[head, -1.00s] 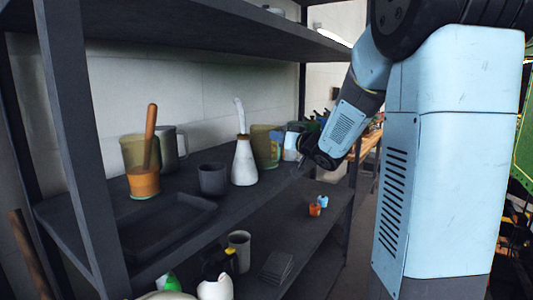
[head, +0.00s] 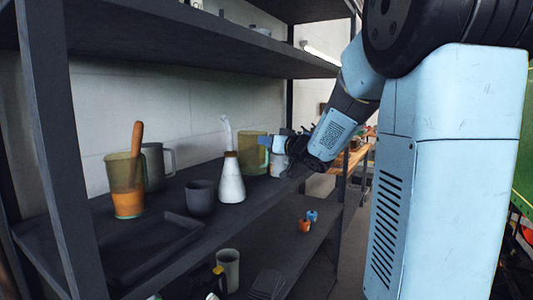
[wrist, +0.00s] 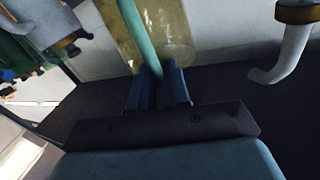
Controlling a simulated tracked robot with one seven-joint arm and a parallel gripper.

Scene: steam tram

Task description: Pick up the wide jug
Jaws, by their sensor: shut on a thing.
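The wide jug (head: 251,150) is see-through yellow with a green handle. It is in the middle of the head view, at the far part of the upper shelf, and looks raised slightly above it. My gripper (head: 281,145) is at its right side. In the wrist view the jug (wrist: 172,30) is at the top, upright or nearly so as far as I can tell. Its green handle passes between my two blue fingers (wrist: 158,88), which are shut on it. The jug's base is partly hidden behind the white bottle.
A white bottle (head: 231,182) with a bent spout stands close to the jug's left. A dark cup (head: 200,198), a grey mug (head: 155,165) and another yellow jug (head: 121,175) holding a wooden-handled tool stand further left. Another shelf board (head: 200,52) is overhead.

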